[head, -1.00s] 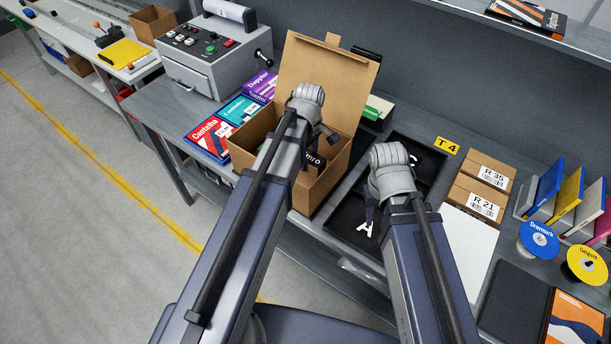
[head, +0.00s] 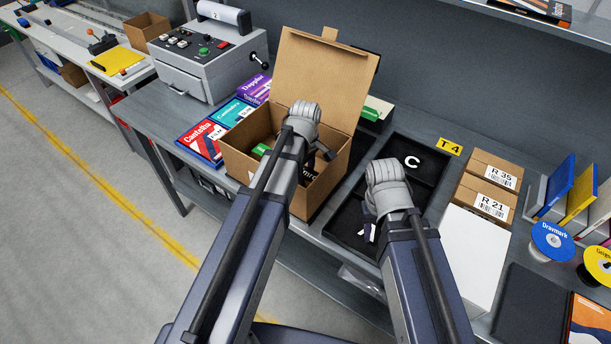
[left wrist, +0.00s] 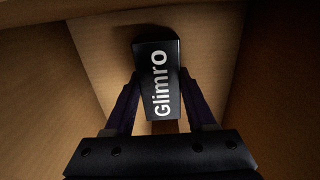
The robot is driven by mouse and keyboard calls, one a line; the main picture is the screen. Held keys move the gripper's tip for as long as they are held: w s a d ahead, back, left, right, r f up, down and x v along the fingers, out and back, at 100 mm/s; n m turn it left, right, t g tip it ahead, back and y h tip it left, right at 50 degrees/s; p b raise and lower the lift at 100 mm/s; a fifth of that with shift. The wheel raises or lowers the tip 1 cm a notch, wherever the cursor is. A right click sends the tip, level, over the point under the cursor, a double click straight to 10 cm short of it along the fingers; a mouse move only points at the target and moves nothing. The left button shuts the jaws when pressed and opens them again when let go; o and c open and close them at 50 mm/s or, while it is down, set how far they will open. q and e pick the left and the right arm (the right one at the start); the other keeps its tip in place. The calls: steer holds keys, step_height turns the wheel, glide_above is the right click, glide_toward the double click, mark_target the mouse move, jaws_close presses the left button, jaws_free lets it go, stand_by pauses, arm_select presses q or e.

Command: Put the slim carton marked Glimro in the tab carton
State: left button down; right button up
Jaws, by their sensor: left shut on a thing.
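The slim black carton marked Glimro (left wrist: 158,80) is upright between the fingers of my left gripper (left wrist: 160,88) in the left wrist view, its white lettering facing the camera. My left gripper is shut on it, inside the open tab carton (head: 326,182), whose brown walls surround it. In the head view only a small dark part of the Glimro carton (head: 310,172) shows beside my arm. Whether its lower end touches the carton floor cannot be told. My right gripper (head: 368,230) hangs over the black tray; its fingers are too unclear to judge.
A green item (head: 262,149) shows inside the tab carton. The raised lid (head: 325,75) stands at the back. Boxes marked Castelba (head: 202,140) lie to the left. The black tray (head: 425,190) and cartons R 35 (head: 490,170) and R 21 (head: 484,203) are to the right.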

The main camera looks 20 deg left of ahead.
mark_target(306, 172)
arm_select(q)
steer(key=shift+f, duration=0.2)
arm_select(e)
steer(key=shift+f, duration=0.2)
arm_select(q)
steer(key=shift+c, duration=1.1)
jaws_free()
arm_select(e)
steer(key=shift+r, duration=0.1)
arm_select(q)
steer(key=shift+r, duration=0.1)
step_height(306, 172, up, 12)
steer(key=p, duration=1.2)
steer(key=shift+r, duration=0.15)
arm_select(e)
step_height(306, 172, up, 12)
steer(key=shift+r, duration=0.15)
